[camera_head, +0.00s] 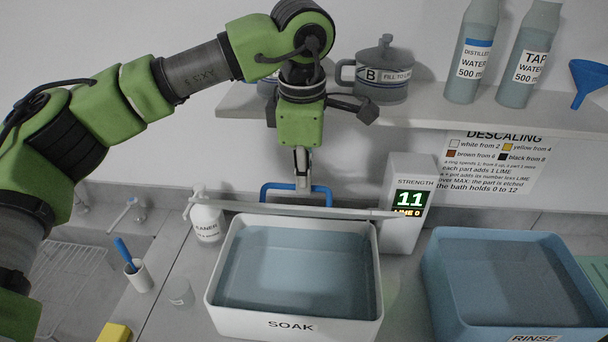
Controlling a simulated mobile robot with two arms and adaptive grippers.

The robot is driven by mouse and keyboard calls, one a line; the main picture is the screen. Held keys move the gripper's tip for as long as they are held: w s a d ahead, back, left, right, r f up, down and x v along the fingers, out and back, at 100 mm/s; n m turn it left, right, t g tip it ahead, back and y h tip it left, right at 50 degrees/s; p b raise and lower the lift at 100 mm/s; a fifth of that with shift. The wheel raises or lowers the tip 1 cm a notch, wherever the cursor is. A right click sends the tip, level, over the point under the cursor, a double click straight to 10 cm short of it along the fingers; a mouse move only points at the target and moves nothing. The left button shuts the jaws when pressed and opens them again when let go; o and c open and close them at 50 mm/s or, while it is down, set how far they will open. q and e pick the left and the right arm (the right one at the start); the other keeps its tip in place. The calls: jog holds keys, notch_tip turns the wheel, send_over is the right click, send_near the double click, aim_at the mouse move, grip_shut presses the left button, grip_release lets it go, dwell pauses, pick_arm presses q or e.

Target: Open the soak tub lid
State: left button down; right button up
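The white soak tub (294,325), marked SOAK, stands on the counter with its top uncovered and blue-grey liquid inside. Its lid (340,211) shows as a thin grey strip, nearly edge-on, raised over the tub's back rim. The lid's blue handle (268,190) shows behind this strip. My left gripper (302,186) points down at the handle's middle. Its fingers look close together on the handle, though the lid hides part of the grip. My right gripper is not in view.
A blue rinse tub (510,290) is at the right. A shelf (420,118) with a pot (384,75) and bottles (473,50) runs behind my arm.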

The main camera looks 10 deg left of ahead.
pick_arm(q)
jog(key=w, duration=0.1)
jog(key=w+r, duration=0.1)
jog(key=w+p, duration=0.1)
jog(key=shift+r, duration=0.3)
jog(key=c, duration=2.7)
grip_release()
jog(key=o, duration=0.5)
jog(key=shift+o, duration=0.2)
jog(key=shift+w, duration=0.1)
